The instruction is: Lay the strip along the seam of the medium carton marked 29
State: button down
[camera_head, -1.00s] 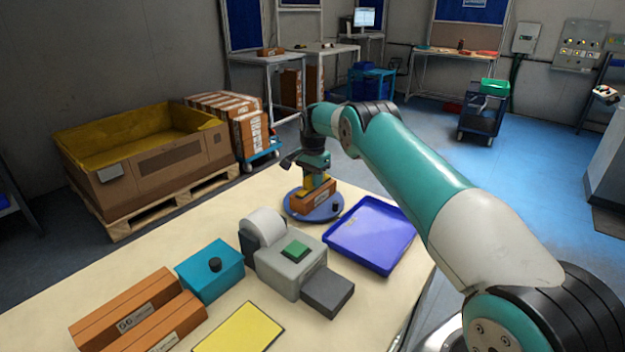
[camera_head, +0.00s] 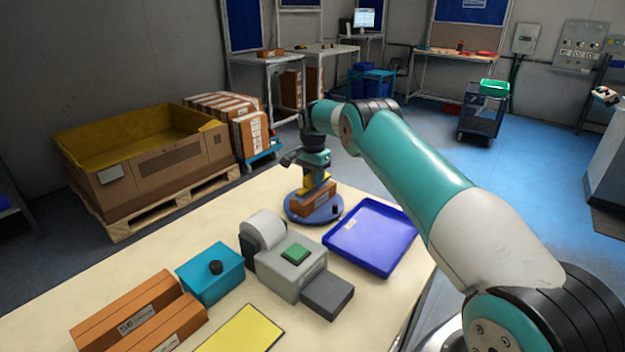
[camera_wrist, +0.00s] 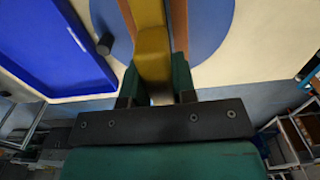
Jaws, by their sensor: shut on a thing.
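My gripper (camera_head: 314,174) is shut on a yellow block-like tool (camera_head: 307,186). It holds the tool at the top of an orange-brown carton (camera_head: 321,201) on a round blue turntable (camera_head: 299,217). The carton has a pale label on its near side, too small to read. In the wrist view the yellow tool (camera_wrist: 153,55) sits between the green fingers of my gripper (camera_wrist: 156,85).
A blue tray (camera_head: 372,236) lies right of the turntable. A grey label printer (camera_head: 290,266) and a teal box with a black knob (camera_head: 211,275) stand nearer. Two more cartons (camera_head: 125,310) and a yellow pad (camera_head: 243,331) are at the front. The table's left side is clear.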

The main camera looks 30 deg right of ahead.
jog(key=shift+r+p, duration=1.25)
jog(key=shift+r, duration=1.45)
